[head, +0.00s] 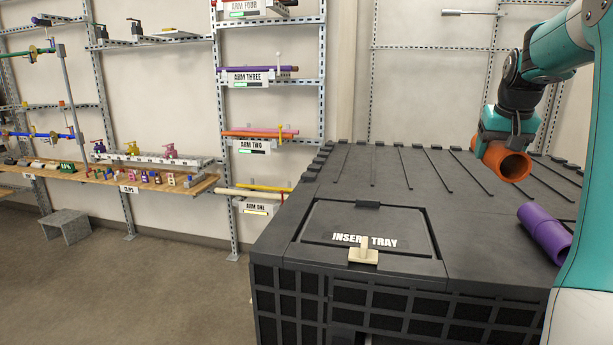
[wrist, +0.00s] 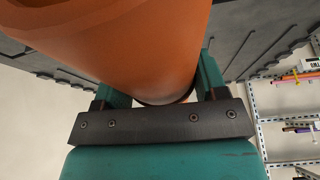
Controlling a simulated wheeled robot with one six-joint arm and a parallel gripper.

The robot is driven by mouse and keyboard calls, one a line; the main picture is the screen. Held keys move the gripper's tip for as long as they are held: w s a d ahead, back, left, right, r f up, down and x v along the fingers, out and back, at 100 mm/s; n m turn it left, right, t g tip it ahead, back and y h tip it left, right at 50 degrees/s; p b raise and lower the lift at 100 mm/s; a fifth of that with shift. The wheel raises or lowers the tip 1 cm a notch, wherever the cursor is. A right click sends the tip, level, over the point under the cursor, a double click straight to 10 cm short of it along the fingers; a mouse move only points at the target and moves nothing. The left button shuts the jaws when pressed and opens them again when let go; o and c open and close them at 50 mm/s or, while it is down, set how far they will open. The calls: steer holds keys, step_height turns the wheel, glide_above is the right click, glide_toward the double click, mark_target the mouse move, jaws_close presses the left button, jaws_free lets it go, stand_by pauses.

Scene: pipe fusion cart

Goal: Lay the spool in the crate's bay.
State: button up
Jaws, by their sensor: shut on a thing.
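My gripper (head: 487,148) is shut on a short orange pipe piece (head: 507,165), which I take to be the spool, and holds it at the right of the head view. The piece looks hollow, with its open end toward the camera. In the wrist view the orange piece (wrist: 130,40) fills the top middle, between the two teal fingers of my gripper (wrist: 160,92). A large dark grey crate (head: 470,195) stands below, with raised ribs across its top. I cannot tell which part of it is the bay, nor whether the piece touches the crate.
A purple pipe piece (head: 545,232) lies on the crate's right side, partly behind my arm. A closed lid marked INSERT TRAY (head: 385,222) with a beige handle (head: 363,252) is at the front. Shelves with coloured pipes (head: 265,70) and a wooden bench (head: 110,178) stand at the left.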

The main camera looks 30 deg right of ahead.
steer(key=w+a+r+p, duration=0.2)
steer(key=a+p, duration=0.1)
steer(key=a, duration=0.1)
steer(key=shift+n, duration=0.3)
step_height(320, 180, down, 15)
steer(key=shift+f+p, duration=0.15)
steer(key=shift+p, duration=1.1)
steer(key=shift+f+p, duration=0.4)
steer(key=shift+f, duration=1.75)
steer(key=shift+f, duration=0.2)
steer(key=o, duration=1)
steer(key=shift+o, duration=0.2)
steer(key=shift+r, duration=0.15)
